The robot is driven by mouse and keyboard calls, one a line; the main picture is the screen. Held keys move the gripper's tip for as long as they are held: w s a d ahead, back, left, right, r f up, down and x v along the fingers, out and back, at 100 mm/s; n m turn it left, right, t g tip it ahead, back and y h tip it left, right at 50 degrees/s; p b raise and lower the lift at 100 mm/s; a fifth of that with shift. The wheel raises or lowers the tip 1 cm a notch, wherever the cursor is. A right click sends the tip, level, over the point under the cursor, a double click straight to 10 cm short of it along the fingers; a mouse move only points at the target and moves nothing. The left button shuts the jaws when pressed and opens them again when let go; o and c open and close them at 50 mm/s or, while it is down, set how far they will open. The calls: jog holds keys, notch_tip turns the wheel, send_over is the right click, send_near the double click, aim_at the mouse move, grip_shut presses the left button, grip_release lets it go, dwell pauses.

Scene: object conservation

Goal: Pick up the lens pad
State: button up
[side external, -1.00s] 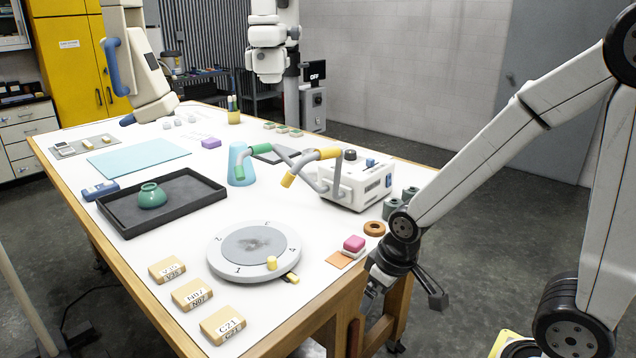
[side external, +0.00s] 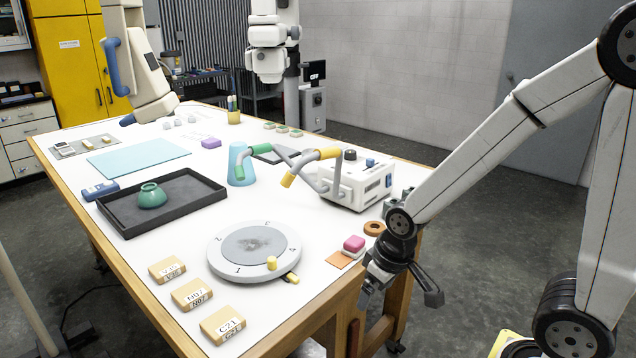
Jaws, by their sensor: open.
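No item carries a readable lens pad label. A small pink block (side external: 354,243) sits on a white piece near the table's right edge, and it may be the lens pad, but I cannot tell for sure. A flat orange square (side external: 338,260) lies just left of and below it. My gripper (side external: 399,297) is open, its fingers spread wide, and it appears empty. It hangs at the table's right edge, right of and below the pink block and apart from it in the picture.
A round numbered turntable (side external: 254,274) with a yellow knob stands left of the pink block. A brown ring (side external: 375,228) lies behind the block, near a white instrument box (side external: 355,190). Labelled tan blocks (side external: 192,294) line the front edge. A black tray (side external: 190,203) holds a green pot (side external: 152,195).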

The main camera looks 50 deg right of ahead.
jog(key=w+d+r+m+g, duration=0.1)
jog(key=w+d+r+m, duration=0.1)
jog(key=w+d+m, duration=0.55)
jog(key=m+g, duration=0.2)
jog(key=m, duration=0.7)
send_over(355, 240)
jog(key=shift+s+d+r, duration=0.15)
jog(key=shift+d, duration=0.1)
jog(key=shift+f, duration=1.35)
jog(key=shift+f, duration=0.1)
jog(key=shift+w+a+f, duration=0.1)
jog(key=shift+a+f, duration=0.05)
jog(key=shift+f, duration=1.1)
jog(key=shift+w+a+f, duration=0.1)
jog(key=shift+f, duration=1.1)
jog(key=shift+c, duration=0.2)
jog(key=shift+t, duration=0.3)
jog(key=c, duration=1.2)
